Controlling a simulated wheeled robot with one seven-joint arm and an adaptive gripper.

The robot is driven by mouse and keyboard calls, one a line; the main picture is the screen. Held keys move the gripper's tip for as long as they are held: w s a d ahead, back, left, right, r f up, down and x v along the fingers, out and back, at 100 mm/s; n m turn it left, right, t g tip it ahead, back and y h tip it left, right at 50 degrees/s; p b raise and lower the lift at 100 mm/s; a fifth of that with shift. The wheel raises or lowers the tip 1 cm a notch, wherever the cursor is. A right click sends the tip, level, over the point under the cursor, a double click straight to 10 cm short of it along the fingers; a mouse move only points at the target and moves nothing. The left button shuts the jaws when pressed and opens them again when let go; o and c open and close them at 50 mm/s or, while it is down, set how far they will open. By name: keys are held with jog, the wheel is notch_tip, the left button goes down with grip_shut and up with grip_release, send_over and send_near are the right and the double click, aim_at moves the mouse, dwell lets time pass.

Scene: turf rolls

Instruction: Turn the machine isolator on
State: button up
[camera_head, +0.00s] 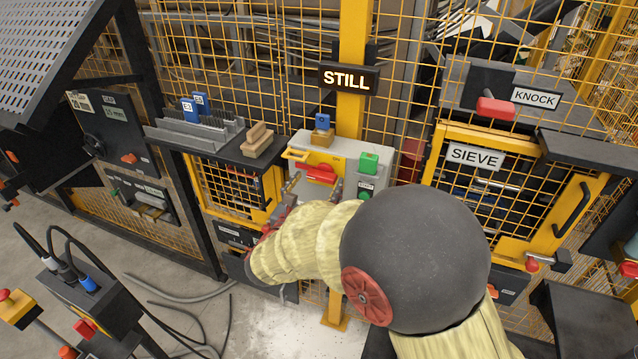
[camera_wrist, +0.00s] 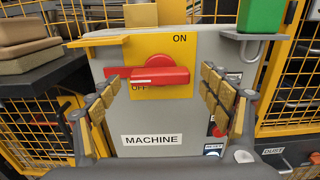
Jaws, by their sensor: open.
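The machine isolator is a red rotary handle (camera_wrist: 160,75) on a yellow plate (camera_wrist: 178,47) marked ON at the top and OFF at the lower left. The handle lies horizontal, its long end to the left, near the OFF mark. It is on a grey box (camera_wrist: 120,97) labelled MACHINE. The red handle also shows in the head view (camera_head: 318,173). My gripper (camera_wrist: 160,79) is open, its padded fingers either side of the handle, with nothing held. I see no clear contact. In the head view my arm partly hides the gripper (camera_head: 292,186).
A yellow bracket (camera_wrist: 97,40) juts out above left of the handle. A green block (camera_wrist: 261,16) stands on a small shelf at the upper right. Wooden blocks (camera_head: 257,140) lie on the dark ledge at left. Yellow mesh fencing surrounds the box; a STILL sign (camera_head: 347,79) hangs above.

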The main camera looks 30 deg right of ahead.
jog(key=shift+w+d, duration=0.45)
jog(key=shift+d, duration=0.15)
jog(key=c, duration=0.3)
jog(key=c, duration=0.8)
jog(key=shift+c, duration=0.3)
